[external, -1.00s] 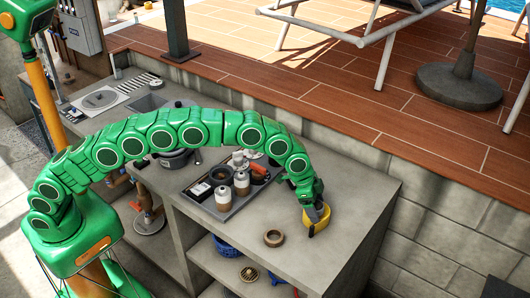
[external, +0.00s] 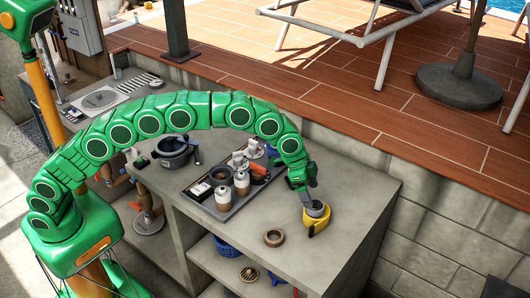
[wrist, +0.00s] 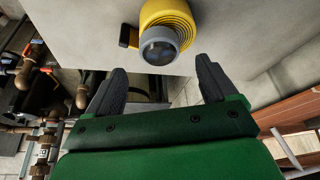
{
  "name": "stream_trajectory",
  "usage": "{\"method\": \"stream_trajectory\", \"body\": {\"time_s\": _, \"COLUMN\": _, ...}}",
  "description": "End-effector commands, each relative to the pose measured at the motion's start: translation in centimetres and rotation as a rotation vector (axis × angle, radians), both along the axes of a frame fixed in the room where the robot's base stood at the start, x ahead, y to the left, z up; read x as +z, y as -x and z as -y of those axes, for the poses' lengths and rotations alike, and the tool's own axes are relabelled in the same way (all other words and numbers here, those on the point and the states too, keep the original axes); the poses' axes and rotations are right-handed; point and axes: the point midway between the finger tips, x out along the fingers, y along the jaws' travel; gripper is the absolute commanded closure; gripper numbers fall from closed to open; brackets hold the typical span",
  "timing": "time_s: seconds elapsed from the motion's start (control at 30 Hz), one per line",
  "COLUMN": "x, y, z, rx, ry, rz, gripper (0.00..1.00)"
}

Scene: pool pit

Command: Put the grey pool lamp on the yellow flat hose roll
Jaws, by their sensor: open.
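The yellow flat hose roll (external: 319,229) lies on the grey counter near its right end, and it also shows in the wrist view (wrist: 180,17). The grey pool lamp (wrist: 158,46), round with a dark lens, rests on the roll, towards its near edge in the wrist view. In the external view the lamp (external: 315,211) shows on top of the roll, partly hidden by my gripper. My gripper (wrist: 160,66) is open and empty. Its two fingers are apart, with a gap to the lamp in the wrist view.
The counter right of the roll is clear, up to the block wall (external: 430,215).

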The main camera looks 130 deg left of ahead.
Motion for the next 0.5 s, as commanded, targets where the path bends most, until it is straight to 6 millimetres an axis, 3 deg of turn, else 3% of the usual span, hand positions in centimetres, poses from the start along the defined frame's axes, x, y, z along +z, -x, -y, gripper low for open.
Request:
{"method": "stream_trajectory", "body": {"time_s": 0.23, "x": 3.9, "y": 1.3, "z": 0.6, "rx": -0.001, "ry": -0.003, "rz": 0.004, "gripper": 0.14}}
{"method": "stream_trajectory", "body": {"time_s": 0.5, "x": 5.1, "y": 1.9, "z": 0.9, "rx": -0.001, "ry": -0.001, "rz": 0.001, "gripper": 0.14}}
